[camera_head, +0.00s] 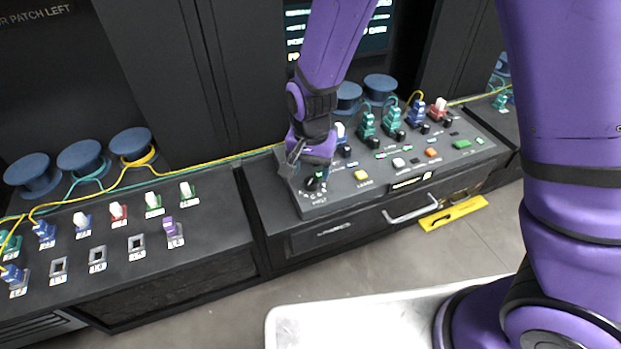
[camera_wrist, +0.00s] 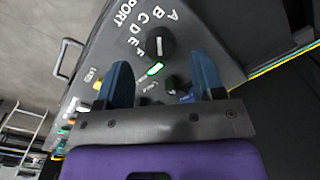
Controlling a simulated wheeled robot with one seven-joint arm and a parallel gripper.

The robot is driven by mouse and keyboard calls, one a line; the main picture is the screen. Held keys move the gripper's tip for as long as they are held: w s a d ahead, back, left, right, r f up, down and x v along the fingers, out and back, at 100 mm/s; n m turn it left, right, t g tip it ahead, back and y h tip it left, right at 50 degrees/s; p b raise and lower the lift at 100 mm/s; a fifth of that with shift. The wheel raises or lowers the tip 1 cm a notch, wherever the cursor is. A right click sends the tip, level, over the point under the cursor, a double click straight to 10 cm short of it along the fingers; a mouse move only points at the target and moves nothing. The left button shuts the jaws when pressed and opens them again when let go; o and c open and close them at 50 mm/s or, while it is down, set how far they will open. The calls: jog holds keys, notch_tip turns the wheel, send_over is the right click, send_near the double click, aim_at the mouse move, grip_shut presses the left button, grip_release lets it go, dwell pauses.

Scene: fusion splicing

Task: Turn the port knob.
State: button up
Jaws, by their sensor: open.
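The port knob (camera_wrist: 155,44) is a round black knob with a pale pointer mark, beside the word PORT and an arc of letters, on the grey console. In the head view the port knob (camera_head: 312,184) is at the console's front left corner. My gripper (camera_wrist: 159,60) is open, its two dark blue fingers spread. The knob lies beyond the fingertips, about in line with the gap between them, and no contact shows. In the head view my gripper (camera_head: 297,162) is over that corner, partly hidden by my wrist.
A lit green button (camera_wrist: 154,69) and another dark knob (camera_wrist: 173,84) are close to the fingers. Several plugs and buttons fill the console (camera_head: 335,205). A drawer handle (camera_head: 410,209) juts from its front. A yellow tool (camera_head: 453,213) lies below. A patch bench (camera_head: 215,238) stands left.

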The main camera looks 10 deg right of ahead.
aim_at(311, 180)
jog(key=shift+f, duration=1.9)
jog(key=c, duration=0.9)
